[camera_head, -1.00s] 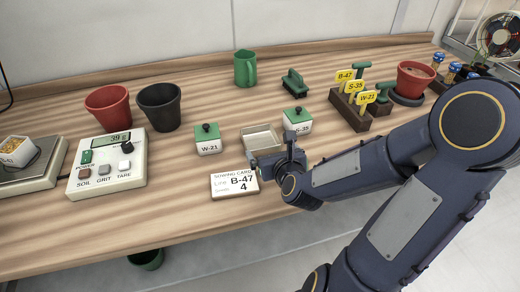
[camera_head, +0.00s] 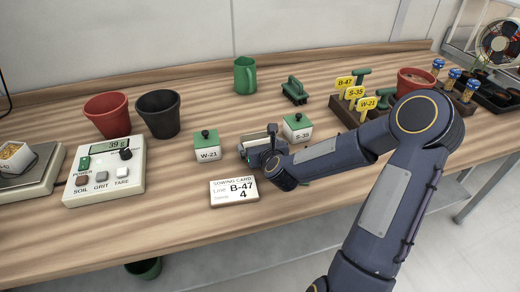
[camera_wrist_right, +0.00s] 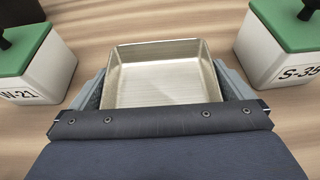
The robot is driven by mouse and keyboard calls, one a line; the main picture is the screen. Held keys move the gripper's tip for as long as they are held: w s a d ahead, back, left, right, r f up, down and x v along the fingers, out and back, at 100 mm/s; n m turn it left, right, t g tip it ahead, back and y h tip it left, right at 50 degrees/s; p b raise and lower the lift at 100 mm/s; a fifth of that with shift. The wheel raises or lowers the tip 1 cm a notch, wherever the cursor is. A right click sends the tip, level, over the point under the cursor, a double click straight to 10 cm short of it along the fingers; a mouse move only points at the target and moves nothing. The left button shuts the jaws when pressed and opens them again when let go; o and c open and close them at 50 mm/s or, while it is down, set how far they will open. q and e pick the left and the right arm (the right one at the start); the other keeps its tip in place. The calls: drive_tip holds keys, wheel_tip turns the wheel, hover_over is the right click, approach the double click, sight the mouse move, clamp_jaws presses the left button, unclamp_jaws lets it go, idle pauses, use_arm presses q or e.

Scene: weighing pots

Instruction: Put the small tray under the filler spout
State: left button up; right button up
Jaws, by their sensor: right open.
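The small tray (camera_wrist_right: 160,62) is a shallow metal tray on the wooden bench. It fills the middle of the right wrist view. My right gripper (camera_wrist_right: 165,85) is open, with a finger on each side of the tray; I cannot tell whether they touch it. I cannot make out a filler spout. My left gripper is not in view.
A control box (camera_head: 103,178) reading 39 g stands at left, beside a scale (camera_head: 28,185). The sowing card (camera_head: 234,191) lies just in front of the gripper. Red pot (camera_head: 107,116), black pot (camera_head: 158,112) and green mug (camera_head: 245,74) stand behind. Bench front left of the card is clear.

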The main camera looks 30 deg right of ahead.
drive_tip(key=c, duration=0.7)
